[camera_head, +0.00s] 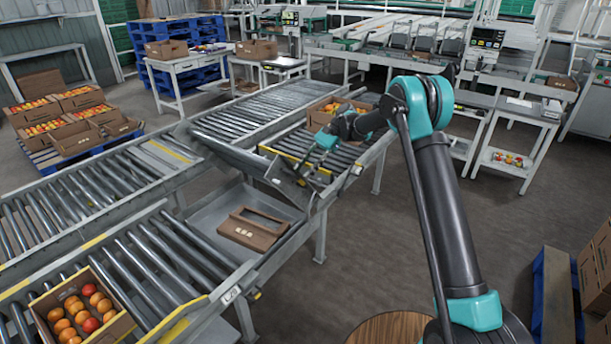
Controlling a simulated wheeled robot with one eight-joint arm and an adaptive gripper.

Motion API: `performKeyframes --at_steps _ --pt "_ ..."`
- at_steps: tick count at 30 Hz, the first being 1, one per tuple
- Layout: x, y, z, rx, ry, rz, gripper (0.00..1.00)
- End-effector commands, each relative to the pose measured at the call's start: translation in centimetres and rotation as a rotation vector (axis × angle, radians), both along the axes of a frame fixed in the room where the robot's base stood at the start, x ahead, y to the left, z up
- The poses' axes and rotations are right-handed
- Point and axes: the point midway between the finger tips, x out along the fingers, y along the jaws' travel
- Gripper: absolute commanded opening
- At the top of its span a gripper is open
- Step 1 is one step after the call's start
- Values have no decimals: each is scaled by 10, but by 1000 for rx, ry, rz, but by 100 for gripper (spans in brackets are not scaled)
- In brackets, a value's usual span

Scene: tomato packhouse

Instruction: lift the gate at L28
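The gate (232,158) looks like a tilted panel at the gap between two roller conveyor sections. It slopes toward the right, where its end (276,181) meets my gripper. My gripper (303,178) is at the right end of the gap, beside or touching the gate's edge and a yellow-edged frame. Its fingers are small and dark, so I cannot tell whether they grip anything. A white label plate (232,293) sits at the corner of the near conveyor; its text is too small to read surely.
A box of tomatoes (122,326) stands on the near rollers, another (322,107) on the far rollers. Stacked cartons (555,300) stand at right. The floor (370,235) right of the conveyor is clear.

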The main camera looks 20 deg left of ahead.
Motion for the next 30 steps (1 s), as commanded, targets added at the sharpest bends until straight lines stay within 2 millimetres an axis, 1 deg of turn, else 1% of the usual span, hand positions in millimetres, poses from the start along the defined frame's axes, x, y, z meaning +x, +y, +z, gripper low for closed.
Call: performKeyframes --at_steps 1,3,6,10,15,22,23,30 --pt "0 0 11 0 0 0 33" --pt "0 0 24 0 0 0 33" --pt "0 0 41 0 0 0 33" --pt "0 0 57 0 0 0 33" --pt "0 0 66 0 0 0 33" --pt "0 0 67 0 0 0 33" --pt "0 0 67 0 0 0 30" --pt "0 -1 66 0 -2 0 0"
